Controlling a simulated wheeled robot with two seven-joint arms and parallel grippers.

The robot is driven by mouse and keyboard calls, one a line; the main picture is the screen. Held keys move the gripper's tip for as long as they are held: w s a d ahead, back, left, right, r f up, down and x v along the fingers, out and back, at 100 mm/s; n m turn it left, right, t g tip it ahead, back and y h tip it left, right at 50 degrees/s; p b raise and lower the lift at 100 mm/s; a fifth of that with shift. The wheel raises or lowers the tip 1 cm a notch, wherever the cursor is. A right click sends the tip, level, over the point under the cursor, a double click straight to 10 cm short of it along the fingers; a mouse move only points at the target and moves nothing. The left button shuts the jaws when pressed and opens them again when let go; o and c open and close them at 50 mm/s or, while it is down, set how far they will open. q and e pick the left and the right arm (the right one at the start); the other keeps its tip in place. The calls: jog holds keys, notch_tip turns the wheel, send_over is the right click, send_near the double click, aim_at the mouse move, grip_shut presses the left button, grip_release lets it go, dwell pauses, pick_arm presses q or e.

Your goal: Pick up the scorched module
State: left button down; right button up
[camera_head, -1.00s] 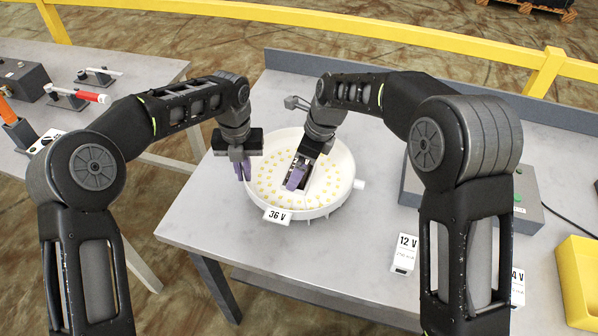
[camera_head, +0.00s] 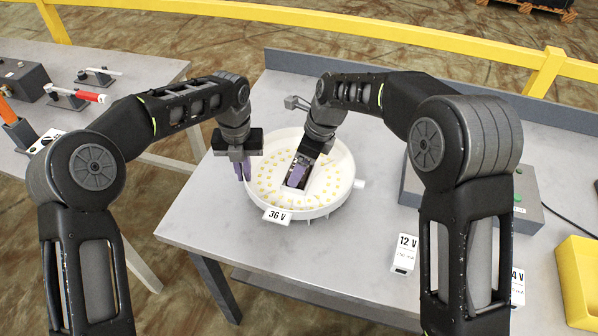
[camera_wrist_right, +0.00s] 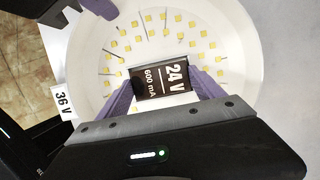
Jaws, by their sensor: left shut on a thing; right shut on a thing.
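The dark module (camera_wrist_right: 160,77), labelled 24 V 600 mA, sits between the purple fingers of my right gripper (camera_wrist_right: 165,88) in the right wrist view. My right gripper is shut on it, over the white round lamp housing (camera_wrist_right: 85,70) with yellow LED squares. I cannot tell whether the module still touches the housing; scorch marks are not clear. In the head view my right gripper (camera_head: 297,177) hides most of the module inside the housing (camera_head: 318,208). My left gripper (camera_head: 243,172) is shut on the housing's left rim.
A 36 V tag (camera_head: 277,215) stands at the housing's front. A 12 V module (camera_head: 404,253) stands on the grey table (camera_head: 215,220) to the right, with another labelled one partly behind my right arm. A yellow bin (camera_head: 578,285) is at the right edge. The front middle of the table is clear.

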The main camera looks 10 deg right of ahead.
jog(key=shift+c, duration=0.7)
jog(key=shift+r, duration=0.1)
notch_tip(320, 180, up, 10)
dwell(0.3)
pick_arm(q)
jog(key=c, duration=1.5)
grip_release()
jog(key=shift+r, duration=0.1)
notch_tip(320, 180, up, 7)
jog(key=shift+r, duration=0.15)
